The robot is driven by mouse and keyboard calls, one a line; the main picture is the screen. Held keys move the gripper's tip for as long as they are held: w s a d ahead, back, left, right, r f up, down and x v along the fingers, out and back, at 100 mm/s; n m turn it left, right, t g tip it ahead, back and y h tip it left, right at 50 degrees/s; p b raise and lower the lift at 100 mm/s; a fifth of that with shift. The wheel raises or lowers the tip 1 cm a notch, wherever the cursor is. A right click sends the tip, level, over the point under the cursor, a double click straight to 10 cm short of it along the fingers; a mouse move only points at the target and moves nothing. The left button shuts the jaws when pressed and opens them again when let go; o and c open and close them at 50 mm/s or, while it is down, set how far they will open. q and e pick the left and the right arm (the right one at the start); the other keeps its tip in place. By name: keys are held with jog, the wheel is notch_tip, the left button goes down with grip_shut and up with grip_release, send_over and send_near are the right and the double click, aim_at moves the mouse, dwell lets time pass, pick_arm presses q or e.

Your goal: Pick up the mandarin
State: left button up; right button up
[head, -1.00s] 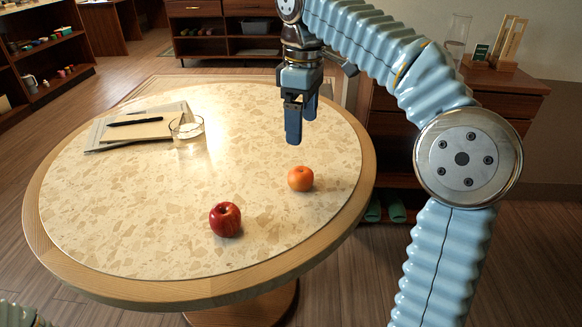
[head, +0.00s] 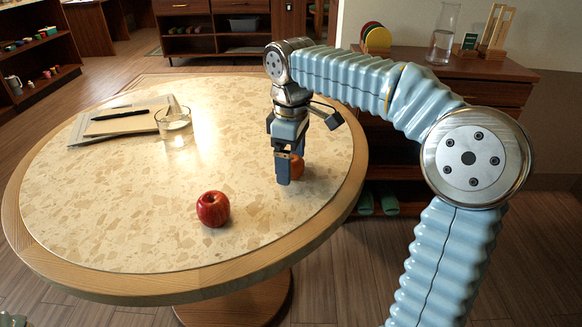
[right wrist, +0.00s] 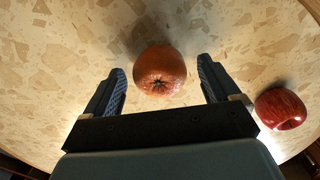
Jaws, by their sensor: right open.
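The orange mandarin (head: 298,168) sits on the round table near its right side, partly hidden behind my gripper's fingers. It also shows whole in the right wrist view (right wrist: 160,66), near the middle between the fingertips. My right gripper (head: 286,180) points down at the mandarin, low over the table. Its fingers are apart, one on each side of the fruit, with a gap on both sides in the right wrist view (right wrist: 162,82).
A red apple (head: 213,209) stands on the round table (head: 110,215), left of and nearer than the mandarin. A glass of water (head: 174,126) and a notepad with a black pen (head: 118,117) lie farther back left. The tabletop between is clear.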

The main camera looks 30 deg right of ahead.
jog(key=shift+c, duration=0.2)
jog(key=c, duration=1.1)
jog(key=shift+r, duration=0.15)
jog(key=shift+c, duration=0.2)
